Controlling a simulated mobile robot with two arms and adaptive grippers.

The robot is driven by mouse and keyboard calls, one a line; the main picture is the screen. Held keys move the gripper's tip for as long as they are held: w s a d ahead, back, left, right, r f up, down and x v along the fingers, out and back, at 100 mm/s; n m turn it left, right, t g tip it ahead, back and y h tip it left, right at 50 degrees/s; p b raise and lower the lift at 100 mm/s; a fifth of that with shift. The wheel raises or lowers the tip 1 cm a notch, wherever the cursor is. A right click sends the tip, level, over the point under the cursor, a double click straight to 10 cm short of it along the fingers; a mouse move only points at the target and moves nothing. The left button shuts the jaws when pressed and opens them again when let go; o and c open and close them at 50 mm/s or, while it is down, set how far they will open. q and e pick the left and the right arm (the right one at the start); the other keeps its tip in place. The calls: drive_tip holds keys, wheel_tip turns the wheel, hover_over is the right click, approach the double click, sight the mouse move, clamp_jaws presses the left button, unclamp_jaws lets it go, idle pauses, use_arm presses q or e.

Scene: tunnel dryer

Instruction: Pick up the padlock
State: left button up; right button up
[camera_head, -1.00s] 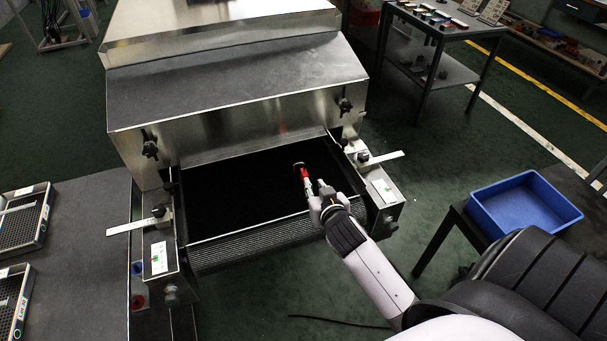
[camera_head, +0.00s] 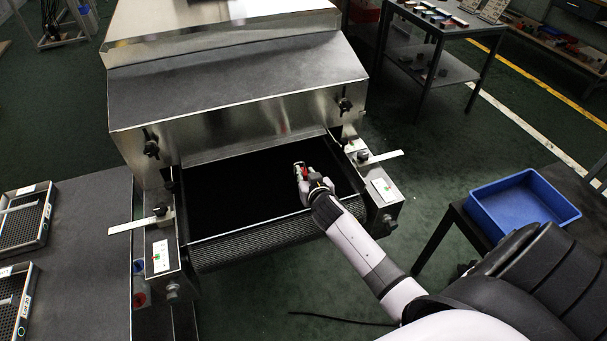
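The red padlock (camera_head: 304,171) lies on the black conveyor belt (camera_head: 235,195) at the dryer's mouth, right of the belt's middle. My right gripper (camera_head: 301,172) is down around the padlock, and its fingers hide most of it. A pale round piece shows just beyond the fingertips. The view is too small to tell whether the fingers are closed on the padlock. My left gripper is not in view.
The metal dryer hood (camera_head: 235,90) rises behind the belt. Side brackets with rulers (camera_head: 380,158) flank it. A blue bin (camera_head: 523,202) stands on a table at right. Trays (camera_head: 22,218) lie on the grey table (camera_head: 85,270) at left.

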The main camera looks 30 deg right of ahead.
drive_tip(key=shift+c, duration=0.5)
clamp_jaws()
drive_tip(key=shift+r, duration=0.15)
